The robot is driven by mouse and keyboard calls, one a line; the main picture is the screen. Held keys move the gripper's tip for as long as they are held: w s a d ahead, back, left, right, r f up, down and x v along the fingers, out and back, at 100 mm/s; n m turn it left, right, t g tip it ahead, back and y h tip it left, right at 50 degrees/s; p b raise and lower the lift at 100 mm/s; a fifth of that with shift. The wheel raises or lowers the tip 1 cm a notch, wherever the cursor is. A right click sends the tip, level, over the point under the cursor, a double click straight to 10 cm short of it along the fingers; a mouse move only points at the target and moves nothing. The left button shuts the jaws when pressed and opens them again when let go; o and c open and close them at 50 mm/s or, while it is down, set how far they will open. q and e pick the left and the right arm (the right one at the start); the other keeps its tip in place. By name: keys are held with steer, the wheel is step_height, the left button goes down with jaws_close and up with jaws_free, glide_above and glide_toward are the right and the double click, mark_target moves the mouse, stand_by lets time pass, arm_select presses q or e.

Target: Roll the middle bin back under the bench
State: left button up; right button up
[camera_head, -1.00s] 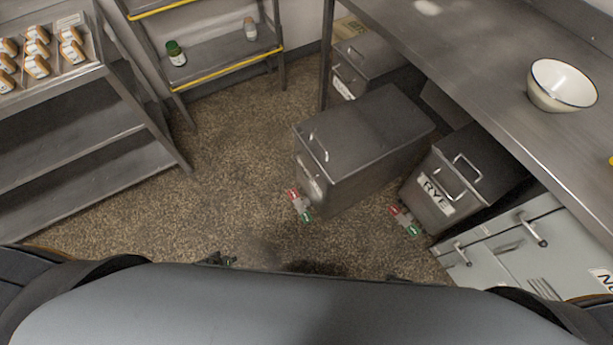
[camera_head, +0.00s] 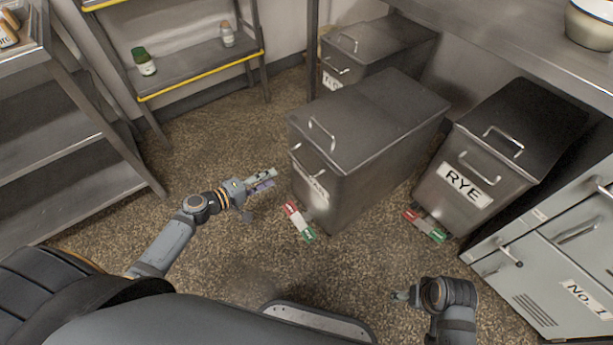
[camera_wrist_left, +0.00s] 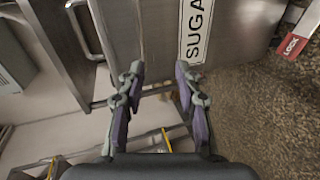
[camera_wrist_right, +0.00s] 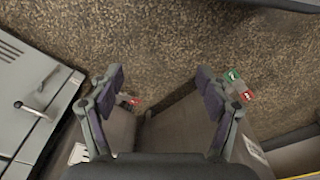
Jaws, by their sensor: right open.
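The middle bin (camera_head: 385,115) is a grey metal box labelled SUGAR. It stands out on the floor in front of the bench (camera_head: 510,45), between two other bins. Its front handle (camera_head: 318,160) faces my left arm; its label also shows in the left wrist view (camera_wrist_left: 196,30), and a bar handle (camera_wrist_left: 85,28) is at upper left there. A red and green pedal (camera_head: 299,220) sits at its front base. My left gripper (camera_head: 270,179) is open and empty just left of the bin's front; it shows in its wrist view (camera_wrist_left: 160,78). My right gripper (camera_head: 398,296) is open over bare floor, low in the head view.
The RYE bin (camera_head: 515,145) stands right of the middle bin, with its own pedal (camera_head: 425,226). Another bin (camera_head: 372,50) is behind. A grey cabinet (camera_head: 560,265) is at right, metal racks (camera_head: 80,135) at left. Floor left of the middle bin is clear.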

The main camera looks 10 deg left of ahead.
mark_target(299, 162)
arm_select(q)
steer(key=shift+h, duration=0.6)
steer(key=x, duration=0.4)
steer(key=r+b+x, duration=0.1)
steer(key=x, duration=0.2)
steer(key=r+x, duration=0.1)
steer(key=x, duration=0.3)
steer(key=shift+w+d+r, duration=0.1)
steer(key=shift+w+d, duration=0.15)
steer(key=shift+d, duration=0.35)
jaws_close()
